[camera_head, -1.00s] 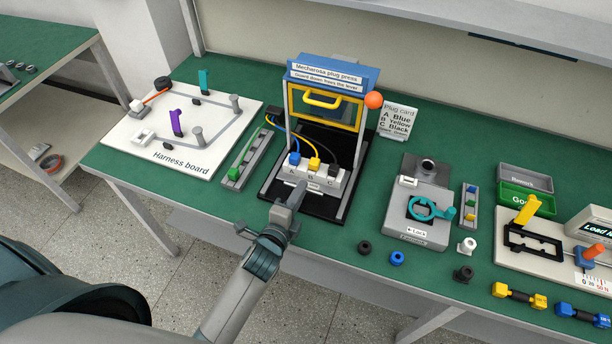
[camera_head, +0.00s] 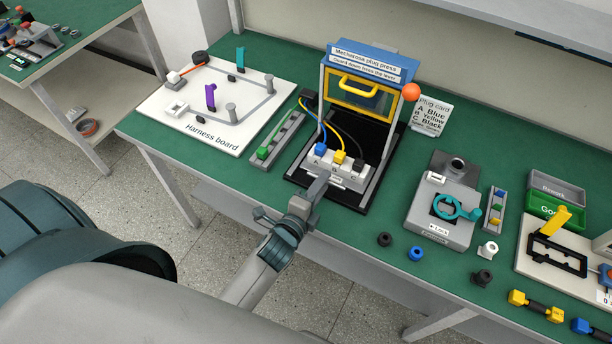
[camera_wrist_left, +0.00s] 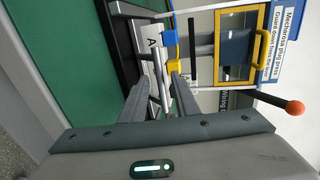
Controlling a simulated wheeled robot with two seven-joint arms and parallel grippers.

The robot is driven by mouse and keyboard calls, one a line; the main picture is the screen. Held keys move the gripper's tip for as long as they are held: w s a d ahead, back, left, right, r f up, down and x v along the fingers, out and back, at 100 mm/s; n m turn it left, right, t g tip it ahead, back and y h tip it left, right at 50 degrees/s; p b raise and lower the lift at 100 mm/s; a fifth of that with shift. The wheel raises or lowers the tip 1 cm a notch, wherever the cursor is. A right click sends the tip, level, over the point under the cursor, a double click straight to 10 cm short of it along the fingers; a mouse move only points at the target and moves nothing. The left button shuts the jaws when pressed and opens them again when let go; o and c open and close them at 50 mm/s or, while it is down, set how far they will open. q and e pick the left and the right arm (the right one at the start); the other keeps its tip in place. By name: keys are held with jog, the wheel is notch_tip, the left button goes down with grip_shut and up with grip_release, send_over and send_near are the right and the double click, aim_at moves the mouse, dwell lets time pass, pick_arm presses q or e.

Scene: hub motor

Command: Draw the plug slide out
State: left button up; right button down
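The plug slide (camera_head: 346,170) is a pale block marked A, B, C at the foot of the blue-topped plug press (camera_head: 365,64). Blue (camera_head: 321,149), yellow (camera_head: 340,157) and black (camera_head: 358,165) plugs stand along it. The yellow-framed guard (camera_head: 362,97) is up, above the plugs. My left gripper (camera_head: 318,188) is at the slide's front edge, near its label. In the left wrist view its two fingers (camera_wrist_left: 160,92) stand apart, pointing at the slide's front; contact cannot be told. My right gripper is not in view.
The press lever has an orange knob (camera_head: 411,92) at the right. A green-buttoned rail (camera_head: 278,140) and the harness board (camera_head: 208,103) lie left. A grey fixture with a teal ring (camera_head: 440,213) stands right. The green bench is clear just right of the press base.

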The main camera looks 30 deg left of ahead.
pick_arm(q)
jog(key=b+v, duration=0.4)
jog(key=v, duration=1.3)
jog(key=shift+s, duration=0.15)
